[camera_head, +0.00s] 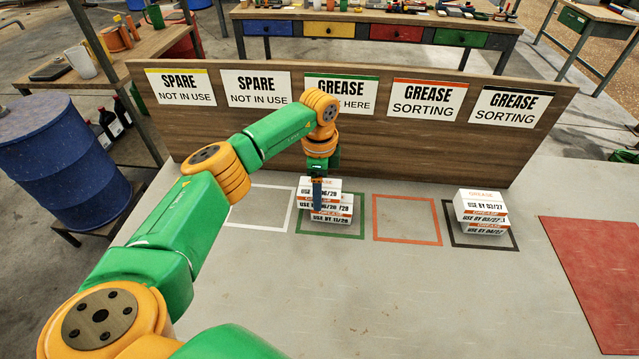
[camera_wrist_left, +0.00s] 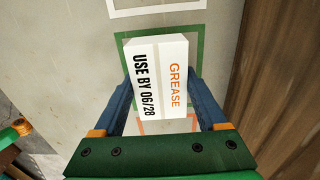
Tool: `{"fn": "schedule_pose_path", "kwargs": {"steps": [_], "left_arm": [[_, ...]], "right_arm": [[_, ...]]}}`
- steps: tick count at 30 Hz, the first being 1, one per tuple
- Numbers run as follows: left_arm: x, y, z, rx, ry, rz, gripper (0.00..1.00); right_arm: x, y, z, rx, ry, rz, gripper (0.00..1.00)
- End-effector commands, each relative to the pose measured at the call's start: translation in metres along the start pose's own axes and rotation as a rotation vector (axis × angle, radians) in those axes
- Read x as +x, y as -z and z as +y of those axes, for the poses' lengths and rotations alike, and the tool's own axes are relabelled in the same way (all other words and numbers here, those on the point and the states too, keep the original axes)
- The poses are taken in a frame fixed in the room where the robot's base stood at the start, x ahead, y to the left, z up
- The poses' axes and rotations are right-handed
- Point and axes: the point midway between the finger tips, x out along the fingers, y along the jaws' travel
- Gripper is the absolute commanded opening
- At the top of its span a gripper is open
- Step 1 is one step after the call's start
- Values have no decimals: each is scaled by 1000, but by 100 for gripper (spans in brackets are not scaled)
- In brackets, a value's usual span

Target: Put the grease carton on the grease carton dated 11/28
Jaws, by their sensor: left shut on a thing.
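My left gripper (camera_head: 317,207) points down over the green-outlined square and is shut on a white grease carton with orange lettering (camera_head: 305,185). In the left wrist view, this carton (camera_wrist_left: 158,78) sits between the fingers and reads USE BY 06/28. Below it are other white cartons, with the grease carton dated 11/28 (camera_head: 331,219) lowest in the visible stack. The label between is partly hidden by my gripper. I cannot tell whether the held carton touches the one below. My right gripper is not in view.
Another grease stack (camera_head: 482,212) stands in the black outline at right, its top reading USE BY 03/27. The orange (camera_head: 407,197) and white (camera_head: 260,187) outlines are empty. An upright sign board (camera_head: 390,150) stands close behind. A red mat (camera_head: 600,270) lies right.

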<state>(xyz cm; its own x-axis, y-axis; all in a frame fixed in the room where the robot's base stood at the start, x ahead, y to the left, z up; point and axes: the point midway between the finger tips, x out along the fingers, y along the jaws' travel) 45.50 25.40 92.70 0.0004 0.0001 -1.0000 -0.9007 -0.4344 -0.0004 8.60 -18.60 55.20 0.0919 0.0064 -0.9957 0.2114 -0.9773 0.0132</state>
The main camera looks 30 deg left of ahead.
Motion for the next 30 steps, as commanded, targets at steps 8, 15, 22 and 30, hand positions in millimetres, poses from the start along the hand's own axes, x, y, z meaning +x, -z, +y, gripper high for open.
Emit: {"fn": "schedule_pose_path", "kwargs": {"steps": [8,15,22,30], "left_arm": [[3,0,0,0,0,1,83],[2,0,0,0,0,1,100],[-20,1,-1,1,4,3,100],[-92,1,0,0,4,4,100]], "right_arm": [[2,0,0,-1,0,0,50],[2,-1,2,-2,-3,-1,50],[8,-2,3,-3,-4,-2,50],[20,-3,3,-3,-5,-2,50]]}}
